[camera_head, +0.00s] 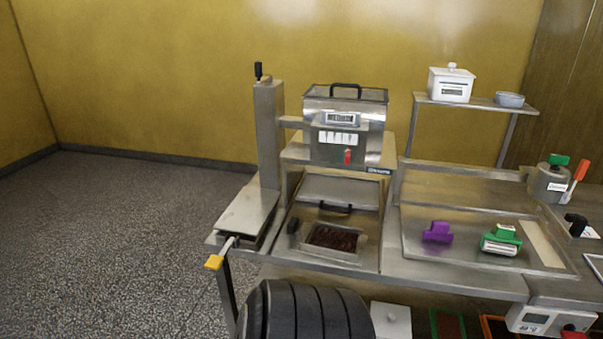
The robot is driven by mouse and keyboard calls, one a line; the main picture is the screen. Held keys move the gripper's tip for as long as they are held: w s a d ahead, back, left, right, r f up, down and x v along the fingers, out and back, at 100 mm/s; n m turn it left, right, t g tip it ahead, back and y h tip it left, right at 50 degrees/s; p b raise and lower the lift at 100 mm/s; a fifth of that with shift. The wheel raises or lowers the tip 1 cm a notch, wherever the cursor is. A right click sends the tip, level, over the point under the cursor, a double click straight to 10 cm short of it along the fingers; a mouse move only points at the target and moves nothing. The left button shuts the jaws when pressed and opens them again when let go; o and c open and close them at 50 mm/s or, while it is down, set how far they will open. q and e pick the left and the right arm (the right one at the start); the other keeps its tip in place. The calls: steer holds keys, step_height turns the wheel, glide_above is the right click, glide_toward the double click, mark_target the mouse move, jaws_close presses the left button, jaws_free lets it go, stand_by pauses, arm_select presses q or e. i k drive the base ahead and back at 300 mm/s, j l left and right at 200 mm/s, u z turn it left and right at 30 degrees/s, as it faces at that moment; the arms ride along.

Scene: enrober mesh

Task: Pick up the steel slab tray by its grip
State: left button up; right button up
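A shallow steel tray (352,257) with dark brown contents stands in the bay of the steel machine at the middle of the head view. A short black grip (293,226) shows at its left side; I cannot tell for certain that it belongs to this tray. Behind it is a flat steel plate (340,190) with a black handle (335,208). I cannot tell from looks alone which steel piece is the slab tray. Neither of my grippers is in view.
The machine's head (345,115) overhangs the bay. A tall post (268,135) and a yellow-tipped lever (214,262) are on the left. A purple piece (438,232) and a green-topped piece (501,240) lie on the tray board (465,255) at right. A shelf (480,103) stands behind.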

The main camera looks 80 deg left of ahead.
mark_target(329, 241)
steer(key=u, duration=2.4)
